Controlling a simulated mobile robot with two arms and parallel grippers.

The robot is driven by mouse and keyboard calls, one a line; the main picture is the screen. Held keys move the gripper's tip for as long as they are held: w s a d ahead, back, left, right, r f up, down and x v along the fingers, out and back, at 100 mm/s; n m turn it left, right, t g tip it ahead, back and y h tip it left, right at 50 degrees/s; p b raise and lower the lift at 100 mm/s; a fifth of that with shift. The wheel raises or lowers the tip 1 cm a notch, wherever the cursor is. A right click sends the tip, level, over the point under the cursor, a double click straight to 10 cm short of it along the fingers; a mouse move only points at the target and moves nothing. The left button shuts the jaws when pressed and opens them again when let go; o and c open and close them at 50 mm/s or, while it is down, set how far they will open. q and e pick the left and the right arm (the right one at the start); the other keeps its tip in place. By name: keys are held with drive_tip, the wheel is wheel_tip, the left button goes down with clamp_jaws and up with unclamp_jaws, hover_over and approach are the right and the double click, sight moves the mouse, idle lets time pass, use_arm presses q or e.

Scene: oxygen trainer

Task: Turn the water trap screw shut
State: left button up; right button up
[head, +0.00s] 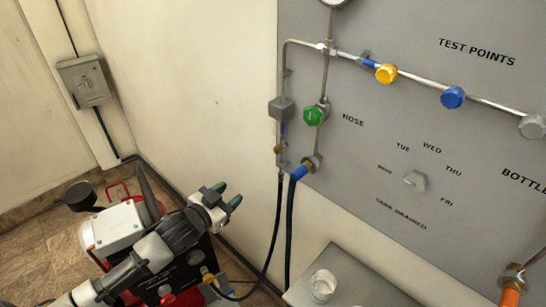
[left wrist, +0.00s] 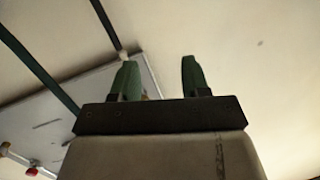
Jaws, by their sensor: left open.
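A grey block-shaped fitting (head: 281,109) sits on the pipe at the left edge of the wall panel; it looks like the water trap. A small brass part (head: 279,148) below it may be its screw; its turn position is too small to tell. My left gripper (head: 228,194) is open and empty, lower left of that fitting and apart from it. Its two green fingers also show in the left wrist view (left wrist: 159,72), with no object clearly between them. My right gripper is not in view.
The grey panel (head: 350,180) carries a green knob (head: 314,115), a yellow knob (head: 386,74) and a blue knob (head: 453,97). Black hoses (head: 291,230) hang below the fitting. A grey table (head: 350,270) bears a clear cup (head: 322,286). A red-and-white machine (head: 112,226) stands behind my left arm.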

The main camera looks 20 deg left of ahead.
sight(275, 151)
use_arm(q)
drive_tip(key=s+d+r+m+t+h, duration=0.1)
drive_tip(key=d+r+h, duration=0.15)
drive_tip(key=r, duration=0.35)
drive_tip(key=s+d+r+m+h, duration=0.1)
drive_tip(key=s+d+r, duration=0.15)
drive_tip(key=r, duration=0.25)
drive_tip(key=p+x, duration=0.2)
drive_tip(key=x, duration=0.9)
drive_tip(key=shift+w+r, duration=0.1)
drive_tip(key=shift+w, duration=0.15)
clamp_jaws()
